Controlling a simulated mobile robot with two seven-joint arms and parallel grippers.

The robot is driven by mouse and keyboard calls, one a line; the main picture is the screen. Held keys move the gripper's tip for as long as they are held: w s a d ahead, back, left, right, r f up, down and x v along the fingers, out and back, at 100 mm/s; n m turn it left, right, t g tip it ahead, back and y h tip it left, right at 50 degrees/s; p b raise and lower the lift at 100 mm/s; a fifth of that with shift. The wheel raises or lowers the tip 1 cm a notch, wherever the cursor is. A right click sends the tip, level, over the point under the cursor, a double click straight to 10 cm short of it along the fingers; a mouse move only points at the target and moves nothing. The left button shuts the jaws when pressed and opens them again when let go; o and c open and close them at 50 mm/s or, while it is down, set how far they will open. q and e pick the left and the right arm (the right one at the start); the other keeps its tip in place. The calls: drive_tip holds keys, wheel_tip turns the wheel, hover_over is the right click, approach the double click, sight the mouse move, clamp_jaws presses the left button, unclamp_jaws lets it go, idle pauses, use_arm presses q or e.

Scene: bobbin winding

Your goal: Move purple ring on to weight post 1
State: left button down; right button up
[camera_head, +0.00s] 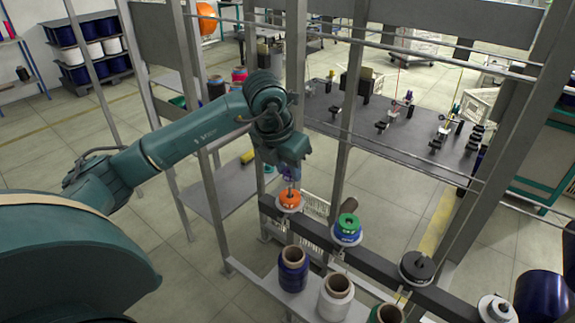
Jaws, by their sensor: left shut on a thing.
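My left gripper (290,178) points down over the left end of a dark rail (378,267). It is shut on what looks like the purple ring (289,172), a small bluish-purple patch mostly hidden by the gripper. Right below is a post carrying an orange ring (289,198) on a pale disc. The gap between purple and orange is too small to judge. Farther right along the rail, another post holds green and blue rings (347,227). I cannot tell which post is weight post 1. My right gripper is not in view.
A black stack (417,266) and a pale stack (496,307) sit farther right on the rail. Blue (293,272), white (335,297) and green spools stand in front. Grey frame uprights (343,130) rise close to my left arm. A dark table (400,135) stands behind.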

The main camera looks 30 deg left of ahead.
sight(285, 180)
use_arm(q)
drive_tip(key=shift+f+b, duration=2.3)
drive_tip(key=shift+f, duration=0.45)
drive_tip(key=c, duration=1)
unclamp_jaws()
drive_tip(key=shift+c, duration=0.2)
